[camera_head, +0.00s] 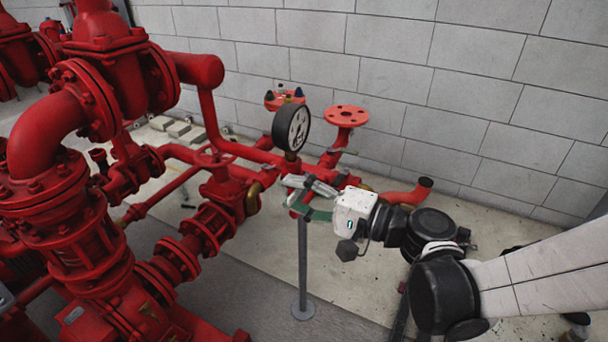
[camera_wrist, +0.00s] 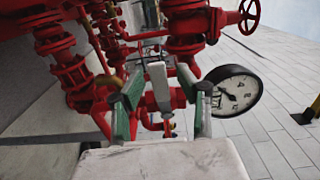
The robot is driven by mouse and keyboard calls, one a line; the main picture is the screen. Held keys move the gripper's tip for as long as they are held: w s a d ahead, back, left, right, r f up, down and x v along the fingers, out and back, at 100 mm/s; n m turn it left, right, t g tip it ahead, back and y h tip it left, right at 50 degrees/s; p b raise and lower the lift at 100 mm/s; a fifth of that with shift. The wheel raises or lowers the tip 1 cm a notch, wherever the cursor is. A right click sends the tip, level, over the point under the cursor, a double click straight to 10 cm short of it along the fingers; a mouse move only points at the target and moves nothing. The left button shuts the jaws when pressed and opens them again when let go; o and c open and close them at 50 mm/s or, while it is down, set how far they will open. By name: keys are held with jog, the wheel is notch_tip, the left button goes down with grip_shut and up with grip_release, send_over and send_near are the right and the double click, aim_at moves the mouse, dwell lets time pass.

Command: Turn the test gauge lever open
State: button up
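The test gauge (camera_head: 292,127) is a round white dial with a black rim, standing on the red pipework. It also shows at the right in the wrist view (camera_wrist: 234,91). A light grey lever (camera_wrist: 157,86) stands between the two green and grey fingers of my gripper (camera_wrist: 162,100). Gaps show between the lever and both fingers, so my gripper is open around it and not visibly touching it. In the head view my gripper (camera_head: 303,196) is just below the gauge. There the lever is hard to tell apart from the fingers.
Red pump pipes and flanged valves (camera_head: 208,225) fill the left side. A red flange (camera_head: 346,116) rises right of the gauge. A grey support post (camera_head: 302,265) stands below my gripper. A block wall (camera_head: 450,90) is behind. Pale floor lies right of the post.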

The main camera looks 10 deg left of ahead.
jog(key=shift+a, duration=0.1)
grip_shut()
